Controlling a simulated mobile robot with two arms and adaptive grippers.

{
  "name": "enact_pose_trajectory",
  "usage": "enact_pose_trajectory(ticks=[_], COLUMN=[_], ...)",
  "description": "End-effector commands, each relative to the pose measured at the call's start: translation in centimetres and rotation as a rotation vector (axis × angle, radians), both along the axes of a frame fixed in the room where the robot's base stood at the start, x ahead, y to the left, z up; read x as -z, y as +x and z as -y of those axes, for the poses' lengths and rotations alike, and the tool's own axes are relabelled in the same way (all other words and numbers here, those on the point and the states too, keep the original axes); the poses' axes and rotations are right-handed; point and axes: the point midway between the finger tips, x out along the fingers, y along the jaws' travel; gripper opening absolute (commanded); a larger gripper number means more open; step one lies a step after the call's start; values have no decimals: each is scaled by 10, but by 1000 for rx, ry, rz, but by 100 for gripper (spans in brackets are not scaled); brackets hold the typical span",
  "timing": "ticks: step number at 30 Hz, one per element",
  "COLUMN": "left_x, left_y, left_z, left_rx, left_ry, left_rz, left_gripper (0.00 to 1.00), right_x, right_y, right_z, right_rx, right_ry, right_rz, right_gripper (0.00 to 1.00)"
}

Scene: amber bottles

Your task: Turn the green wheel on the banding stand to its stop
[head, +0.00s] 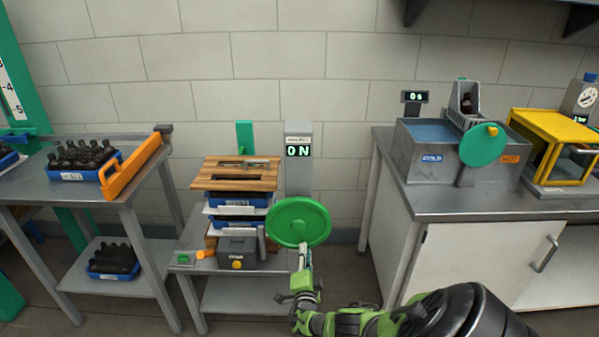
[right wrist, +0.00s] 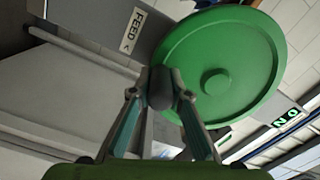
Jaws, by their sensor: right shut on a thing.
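The green wheel (head: 299,222) is on the front of the banding stand, a low bench with a grey post (head: 299,176) whose display reads "ON". In the right wrist view the wheel (right wrist: 240,60) fills the upper right, with a round hub at its middle. A dark grip knob (right wrist: 160,90) shows at its rim. My right gripper (head: 304,252) reaches up to the wheel's lower edge. In the right wrist view its fingers (right wrist: 160,84) are closed around the knob. The knob is hidden in the head view. My left gripper is out of view.
A wooden-topped stack of blue trays (head: 240,200) stands left of the wheel. A metal table (head: 40,185) with a crate of amber bottles (head: 108,172) is farther left. A counter (head: 470,205) with a grey bath (head: 425,150) and yellow frame (head: 560,130) stands right.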

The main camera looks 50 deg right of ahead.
Motion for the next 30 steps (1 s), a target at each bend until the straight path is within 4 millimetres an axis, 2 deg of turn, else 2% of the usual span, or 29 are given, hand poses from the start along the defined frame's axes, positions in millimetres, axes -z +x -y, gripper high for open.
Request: enact_pose_trajectory(ticks=[1, 6, 22, 23, 24, 25, 30], left_x=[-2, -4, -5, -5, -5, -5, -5], left_y=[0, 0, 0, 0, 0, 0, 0], left_z=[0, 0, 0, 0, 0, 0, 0], left_rx=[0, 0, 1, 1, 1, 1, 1], left_ry=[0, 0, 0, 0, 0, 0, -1], left_rz=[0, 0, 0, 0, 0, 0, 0], left_gripper=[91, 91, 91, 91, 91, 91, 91], right_x=[0, -1, -2, -2, -2, -3, -3], right_y=[-5, -8, -9, -9, -9, -9, -7], right_z=[4, 7, 8, 8, 8, 8, 7], right_rx=[8, 8, 8, 8, 8, 7, 4], right_ry=[-13, -44, -60, -60, -60, -61, -60], right_rz=[-18, -54, -70, -70, -70, -69, -69], right_gripper=[0, 0, 0, 20, 30, 34, 34])
